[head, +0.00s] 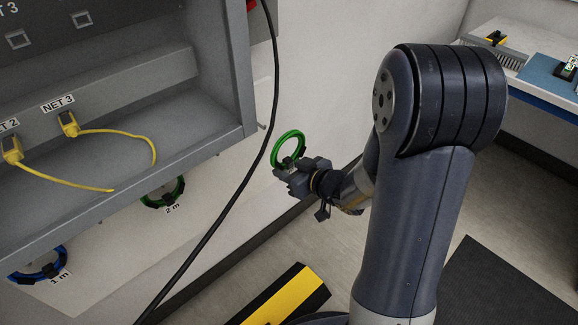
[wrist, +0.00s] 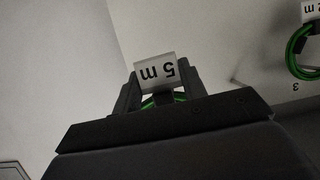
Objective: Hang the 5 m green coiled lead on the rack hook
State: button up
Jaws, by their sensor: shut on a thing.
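My gripper (head: 286,172) is shut on a green coiled lead (head: 277,150) and holds it up in the air, in front of the pale wall. In the wrist view the lead's white tag (wrist: 155,72) reads "5 m", upside down, between the fingers (wrist: 158,92); only a little of the green coil shows there. Another green coil (head: 178,194), tagged "2 m", hangs below the grey cabinet and also shows at the right of the wrist view (wrist: 291,48). A blue coil (head: 62,268), tagged "1 m", hangs at the lower left. I cannot make out a bare hook.
The grey cabinet (head: 190,68) with yellow leads (head: 100,131) plugged in at NET 2 and NET 3 fills the left. A black cable (head: 232,198) hangs between it and my gripper. A yellow and black floor piece (head: 285,300) lies below. A bench (head: 540,85) stands at the far right.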

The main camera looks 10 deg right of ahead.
jog(key=shift+w+d, duration=0.2)
jog(key=shift+w, duration=0.3)
jog(key=shift+w+a+r+b+x, duration=0.1)
jog(key=shift+r+b+x, duration=0.3)
jog(key=shift+x, duration=1.55)
jog(key=shift+w+a+r+b+x, duration=0.1)
jog(key=shift+r+b+x, duration=0.25)
jog(key=shift+x, duration=1.55)
jog(key=shift+w+a+r+b+x, duration=0.1)
jog(key=shift+r+b+x, duration=0.3)
jog(key=shift+x, duration=1.55)
jog(key=shift+f, duration=0.2)
jog(key=o, duration=1.2)
jog(key=shift+c, duration=0.2)
